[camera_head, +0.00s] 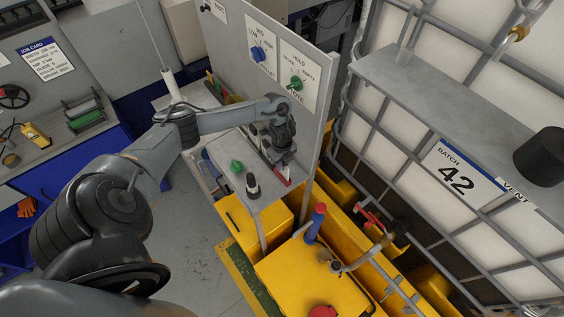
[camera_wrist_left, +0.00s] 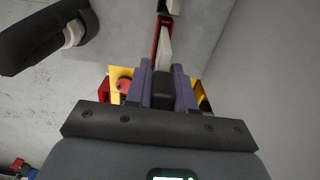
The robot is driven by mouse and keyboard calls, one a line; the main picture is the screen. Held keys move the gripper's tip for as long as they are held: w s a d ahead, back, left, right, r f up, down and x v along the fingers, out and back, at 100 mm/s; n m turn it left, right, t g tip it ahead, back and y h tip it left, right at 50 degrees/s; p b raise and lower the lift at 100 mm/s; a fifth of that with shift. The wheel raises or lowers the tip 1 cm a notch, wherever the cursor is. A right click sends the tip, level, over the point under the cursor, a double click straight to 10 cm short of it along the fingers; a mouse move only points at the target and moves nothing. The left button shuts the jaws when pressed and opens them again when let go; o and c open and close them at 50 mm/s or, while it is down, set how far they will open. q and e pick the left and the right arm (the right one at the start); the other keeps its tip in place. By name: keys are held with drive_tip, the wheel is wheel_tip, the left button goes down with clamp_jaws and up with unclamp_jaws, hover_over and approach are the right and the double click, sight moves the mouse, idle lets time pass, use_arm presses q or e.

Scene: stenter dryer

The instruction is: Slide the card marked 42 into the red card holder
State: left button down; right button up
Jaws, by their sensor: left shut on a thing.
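My left gripper (camera_head: 277,152) is low over the grey shelf beside the upright control panel. In the left wrist view its fingers (camera_wrist_left: 163,88) are shut on a dark block, with a pale card (camera_wrist_left: 165,45) seen nearly edge-on just beyond. No number on it can be read. A narrow red piece (camera_wrist_left: 157,35), which looks like the red card holder, stands close along the card's left side; I cannot tell whether the card is inside it. In the head view red (camera_head: 286,182) shows beside the gripper, mostly hidden. My right gripper is not in view.
The grey shelf (camera_head: 287,197) carries a green knob (camera_head: 236,166) and a black-and-white knob (camera_head: 253,186). The panel (camera_head: 270,48) rises close beside the gripper. Yellow containers (camera_head: 315,278) stand below. A "BATCH 42" sign (camera_head: 457,172) hangs at the right.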

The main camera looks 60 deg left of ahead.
use_arm(q)
drive_tip(key=shift+f+b, duration=0.55)
drive_tip(key=shift+f, duration=0.35)
drive_tip(key=c, duration=0.9)
unclamp_jaws()
drive_tip(key=shift+r, duration=0.65)
wheel_tip(320, 180, up, 4)
drive_tip(key=shift+r, duration=0.1)
wheel_tip(320, 180, up, 4)
drive_tip(key=shift+w+r+p, duration=0.1)
drive_tip(key=shift+p, duration=0.55)
drive_tip(key=shift+r, duration=0.6)
